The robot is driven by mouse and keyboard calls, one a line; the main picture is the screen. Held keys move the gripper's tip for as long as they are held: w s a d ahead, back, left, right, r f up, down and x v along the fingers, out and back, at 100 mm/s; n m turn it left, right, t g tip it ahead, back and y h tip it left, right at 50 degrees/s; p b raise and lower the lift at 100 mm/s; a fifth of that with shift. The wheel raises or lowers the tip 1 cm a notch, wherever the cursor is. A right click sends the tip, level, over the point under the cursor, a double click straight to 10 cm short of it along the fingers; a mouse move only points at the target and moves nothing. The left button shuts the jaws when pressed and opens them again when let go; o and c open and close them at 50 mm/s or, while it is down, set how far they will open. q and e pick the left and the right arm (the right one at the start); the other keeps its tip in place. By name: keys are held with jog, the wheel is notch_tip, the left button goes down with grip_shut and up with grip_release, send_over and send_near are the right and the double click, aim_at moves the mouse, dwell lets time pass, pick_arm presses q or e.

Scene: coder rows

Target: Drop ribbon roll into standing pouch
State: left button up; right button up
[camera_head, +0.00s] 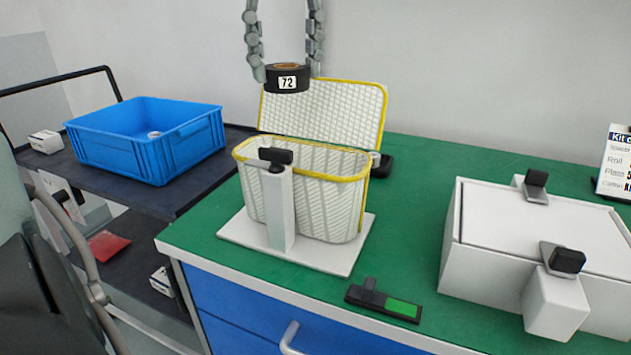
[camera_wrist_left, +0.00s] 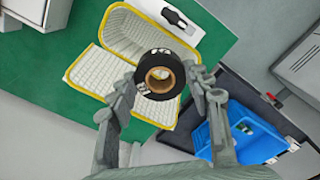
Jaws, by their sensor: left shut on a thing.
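The ribbon roll (camera_head: 288,78) is black with a brown core and a white label reading 72. My left gripper (camera_head: 287,72) is shut on it and holds it in the air above the pouch. In the left wrist view the roll (camera_wrist_left: 148,84) sits between the fingertips of my left gripper (camera_wrist_left: 160,85), its core facing the camera. The standing pouch (camera_head: 300,195) is white mesh with a yellow rim, upright on a white base, its lid (camera_head: 322,115) raised at the back. It also shows in the left wrist view (camera_wrist_left: 122,38). My right gripper is out of view.
A white post (camera_head: 279,210) with a black clamp stands before the pouch. A blue crate (camera_head: 150,140) is at left on a dark shelf. A white box (camera_head: 540,235) with black latches is at right. A black device (camera_head: 385,302) lies at the green table's (camera_head: 440,170) front edge.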

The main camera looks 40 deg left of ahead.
pick_arm(q)
jog(key=shift+s+f, duration=0.1)
jog(key=shift+f, duration=2.5)
jog(key=o, duration=1.2)
jog(key=shift+o, duration=0.2)
notch_tip(320, 180, up, 12)
notch_tip(320, 180, down, 12)
jog(key=shift+r, duration=2.1)
